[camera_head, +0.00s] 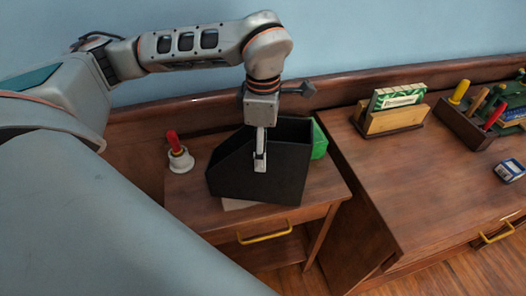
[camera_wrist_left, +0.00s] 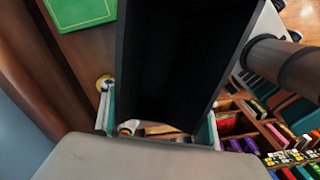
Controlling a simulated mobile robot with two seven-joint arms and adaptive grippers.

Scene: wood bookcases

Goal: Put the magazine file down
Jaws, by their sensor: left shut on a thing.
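The black magazine file (camera_head: 285,178) is upright over the top of the small wooden cabinet (camera_head: 325,190), its slanted side to the left. My left gripper (camera_head: 260,162) comes down from above and is shut on the file. In the left wrist view the file's dark open inside (camera_wrist_left: 178,60) fills the middle, between the fingers of the gripper (camera_wrist_left: 158,122). A pale flat thing (camera_head: 238,204) shows under the file's front edge. I cannot tell whether the file touches it or hangs just above. My right gripper is not in view.
A white bell with a red handle (camera_head: 179,156) stands just left of the file. A green thing (camera_head: 319,141) is close behind its right side. The desk at right holds a wooden card holder (camera_head: 392,122), a tool rack (camera_head: 463,128) and a small blue-white box (camera_head: 509,171).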

